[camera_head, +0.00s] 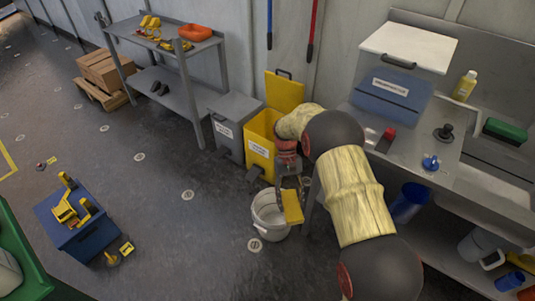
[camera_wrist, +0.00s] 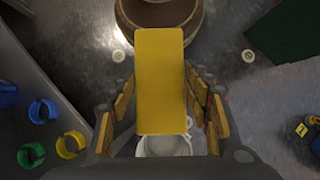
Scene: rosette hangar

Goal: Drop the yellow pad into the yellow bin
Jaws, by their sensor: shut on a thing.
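My gripper (camera_head: 288,186) is shut on the yellow pad (camera_head: 293,207), a flat slab that hangs from the fingers in the head view. In the wrist view the pad (camera_wrist: 160,75) fills the space between the fingers. The yellow bin (camera_head: 258,147) stands against the wall, just left of and behind my gripper, with its yellow lid (camera_head: 285,92) raised. The pad is outside the bin, in front and to the right of it. My gripper and arm cover part of the bin's right side.
A white bucket (camera_head: 270,217) stands on the floor close to the pad. A closed grey bin (camera_head: 228,125) is left of the yellow bin. A metal bench (camera_head: 430,150) is at the right.

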